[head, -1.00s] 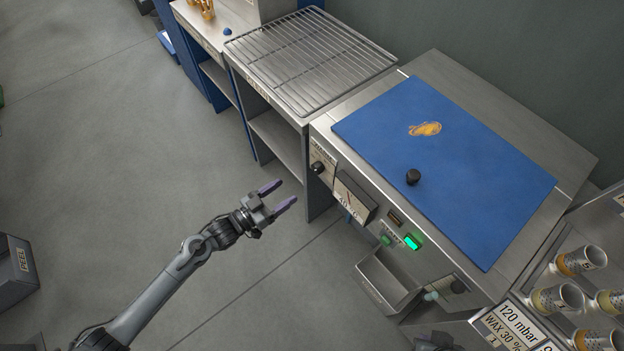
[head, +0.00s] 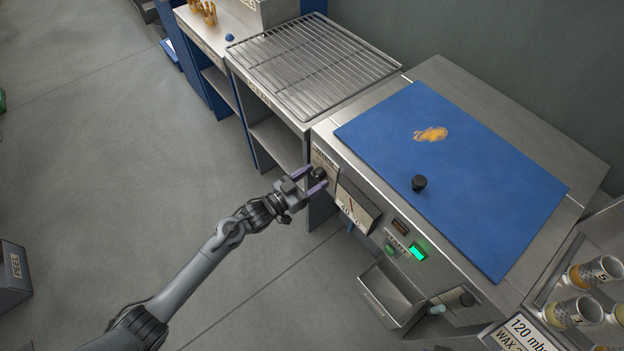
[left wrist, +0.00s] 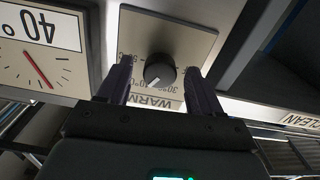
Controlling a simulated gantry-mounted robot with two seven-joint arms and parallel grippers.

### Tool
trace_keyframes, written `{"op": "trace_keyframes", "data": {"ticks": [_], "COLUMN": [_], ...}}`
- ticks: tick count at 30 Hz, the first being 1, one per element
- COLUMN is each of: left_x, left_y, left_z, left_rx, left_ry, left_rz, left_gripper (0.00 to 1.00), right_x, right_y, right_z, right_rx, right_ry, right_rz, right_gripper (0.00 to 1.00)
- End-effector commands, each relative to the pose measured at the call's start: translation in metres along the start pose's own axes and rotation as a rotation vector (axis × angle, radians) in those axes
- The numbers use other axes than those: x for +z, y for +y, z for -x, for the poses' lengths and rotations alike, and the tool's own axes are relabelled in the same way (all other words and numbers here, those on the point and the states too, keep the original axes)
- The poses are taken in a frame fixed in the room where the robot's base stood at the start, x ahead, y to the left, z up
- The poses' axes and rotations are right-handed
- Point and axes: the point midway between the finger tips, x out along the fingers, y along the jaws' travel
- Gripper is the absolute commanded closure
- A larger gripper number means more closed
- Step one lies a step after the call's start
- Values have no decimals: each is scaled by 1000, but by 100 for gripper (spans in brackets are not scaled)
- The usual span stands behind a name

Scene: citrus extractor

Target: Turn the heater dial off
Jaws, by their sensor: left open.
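The heater dial (head: 319,173) is a black round knob on a light plate marked WARMER on the front of the counter. In the left wrist view the dial (left wrist: 159,71) has a white pointer line, and temperature marks stand around it on the plate (left wrist: 185,30). My left gripper (head: 318,180) is open, with its purple fingers at the dial. In the left wrist view the left gripper (left wrist: 160,80) has one finger on each side of the dial, with gaps showing between fingers and knob. My right gripper is not in view.
A gauge (head: 356,207) reading around 40 sits right of the dial. Farther right are a lit green indicator (head: 417,252) and an open metal bin (head: 392,293). A wire rack (head: 315,65) lies behind.

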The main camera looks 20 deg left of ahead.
Motion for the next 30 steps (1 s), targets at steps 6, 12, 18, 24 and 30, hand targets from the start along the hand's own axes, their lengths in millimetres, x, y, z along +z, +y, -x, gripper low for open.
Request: {"op": "trace_keyframes", "data": {"ticks": [6, 12, 18, 24, 30], "left_x": [0, 0, 0, -1, -3], "left_y": [0, 0, 0, 0, 0], "left_z": [0, 0, 0, 0, 0], "left_rx": [0, 0, 0, 0, -1], "left_ry": [0, 0, 0, 0, -1], "left_rz": [0, 0, 0, 13, 83], "left_gripper": [35, 62, 91, 91, 91], "right_x": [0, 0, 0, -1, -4], "right_y": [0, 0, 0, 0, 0], "right_z": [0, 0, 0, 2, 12], "right_rx": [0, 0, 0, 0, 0], "right_ry": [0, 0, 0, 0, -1], "right_rz": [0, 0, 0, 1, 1], "right_gripper": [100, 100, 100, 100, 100]}}
